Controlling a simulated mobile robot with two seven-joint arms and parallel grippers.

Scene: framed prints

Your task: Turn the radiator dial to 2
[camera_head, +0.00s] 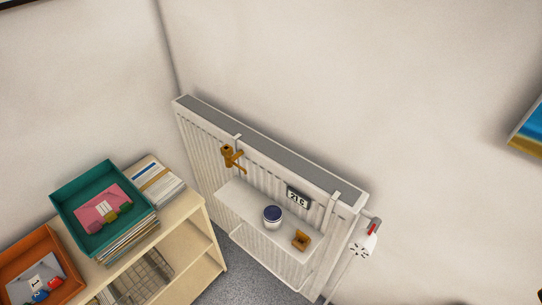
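The white radiator (310,235) stands against the wall in the corner, seen from above and at an angle. Its dial (361,245) is a white round knob with dark marks on its face, on a valve at the radiator's right end. A red mark (373,229) shows at the knob's upper right. The marks are too small to read, so I cannot tell the dial's setting.
A white shelf (240,204) hangs on the radiator's front, with a dark-lidded jar (272,216), a small orange-brown holder (301,240) and a "216" sign (298,196). A wooden shelf unit (195,215) with trays stands left. The wall right of the dial is clear.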

